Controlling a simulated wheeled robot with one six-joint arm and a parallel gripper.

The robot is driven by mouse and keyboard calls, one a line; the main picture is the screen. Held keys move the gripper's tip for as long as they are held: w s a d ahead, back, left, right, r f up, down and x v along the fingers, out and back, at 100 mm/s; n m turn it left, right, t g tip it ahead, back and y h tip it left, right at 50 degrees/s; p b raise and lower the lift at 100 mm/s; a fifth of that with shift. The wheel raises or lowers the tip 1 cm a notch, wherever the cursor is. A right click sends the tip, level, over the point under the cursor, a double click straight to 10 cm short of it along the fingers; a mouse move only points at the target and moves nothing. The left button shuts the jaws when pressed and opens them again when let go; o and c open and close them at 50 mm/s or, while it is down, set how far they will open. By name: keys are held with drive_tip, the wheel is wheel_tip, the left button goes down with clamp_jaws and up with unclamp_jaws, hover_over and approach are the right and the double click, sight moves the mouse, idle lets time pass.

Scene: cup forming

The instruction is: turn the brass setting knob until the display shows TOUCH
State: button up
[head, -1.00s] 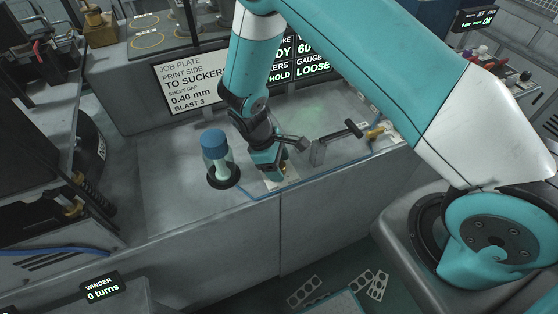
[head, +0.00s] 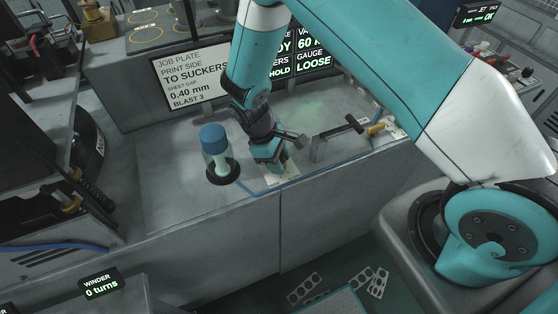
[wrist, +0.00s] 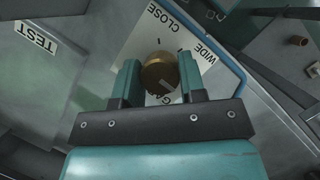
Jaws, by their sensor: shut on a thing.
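The brass setting knob (wrist: 160,73) sits on a white plate (wrist: 148,40) marked CLOSE and WIDE in the wrist view. My gripper (wrist: 158,62) has a teal finger on each side of the knob and is shut on it. In the head view my gripper (head: 268,163) is low over the bench near its front edge, and it mostly hides the knob. The display (head: 313,62) at the back of the bench reads GAUGE LOOSE.
A blue-capped bottle (head: 213,140) stands in a dark ring to the left of my gripper. A blue hose or cable (head: 335,160) runs along the bench front. A job plate sign (head: 184,80) stands behind.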

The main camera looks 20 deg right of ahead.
drive_tip(key=m+y+b, duration=0.1)
drive_tip(key=m, duration=0.2)
drive_tip(key=shift+g, duration=0.3)
drive_tip(key=shift+m+g+y+b, duration=0.3)
drive_tip(key=shift+m+y+b, duration=0.45)
drive_tip(key=shift+m, duration=1.05)
drive_tip(key=o, duration=0.9)
drive_tip(key=shift+w+r, duration=0.1)
drive_tip(key=b+v, duration=0.5)
drive_tip(key=v, duration=1.2)
drive_tip(key=shift+r, duration=0.15)
